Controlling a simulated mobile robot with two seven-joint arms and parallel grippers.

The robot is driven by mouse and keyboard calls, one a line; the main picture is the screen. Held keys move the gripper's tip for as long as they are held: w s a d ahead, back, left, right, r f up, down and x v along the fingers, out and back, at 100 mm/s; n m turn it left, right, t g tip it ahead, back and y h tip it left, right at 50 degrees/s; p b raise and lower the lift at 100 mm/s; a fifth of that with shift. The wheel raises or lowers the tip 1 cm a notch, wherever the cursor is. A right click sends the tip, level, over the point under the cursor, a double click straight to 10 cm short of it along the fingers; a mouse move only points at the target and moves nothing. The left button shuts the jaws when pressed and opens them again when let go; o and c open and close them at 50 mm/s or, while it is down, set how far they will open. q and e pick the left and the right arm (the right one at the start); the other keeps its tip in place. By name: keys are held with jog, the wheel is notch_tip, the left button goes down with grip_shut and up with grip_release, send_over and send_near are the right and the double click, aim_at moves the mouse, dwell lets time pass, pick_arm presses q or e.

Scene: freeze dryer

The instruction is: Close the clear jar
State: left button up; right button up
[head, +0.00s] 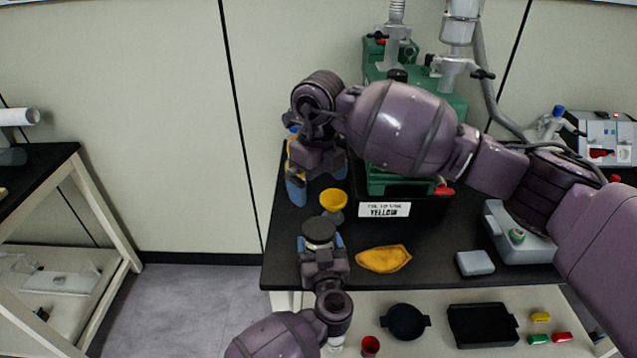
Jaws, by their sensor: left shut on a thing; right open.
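My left gripper (319,243) is shut on a round, dark, flat-topped piece (319,231) that looks like a lid. It holds this piece near the table's front left; whether anything is under it is hidden. Just behind it stands a small round vessel with a yellow top or filling (334,199), its lower part greyish. It may be the clear jar, but I cannot tell for sure. My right gripper (318,181) is open, with blue fingertips spread, above and behind the yellow-topped vessel. It appears empty.
A yellow dish-like piece (384,259) and a grey block (475,263) lie on the black table (430,272). A scale-like device (520,236) is at right. Pans and colored items sit on the lower shelf.

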pick_arm(q)
jog(key=o, duration=1.7)
jog(key=shift+s, duration=0.1)
jog(key=shift+s+d+p, duration=0.25)
jog(key=shift+s+d, duration=0.05)
jog(key=shift+s, duration=1.45)
jog(key=shift+s+d+p, duration=0.25)
jog(key=shift+s+p, duration=0.05)
jog(key=shift+s, duration=1.5)
jog(key=shift+s+d+p, duration=0.25)
jog(key=shift+s+d, duration=0.05)
jog(key=shift+s, duration=1.45)
pick_arm(e)
jog(key=shift+s+r, duration=0.1)
jog(key=shift+r, duration=1.5)
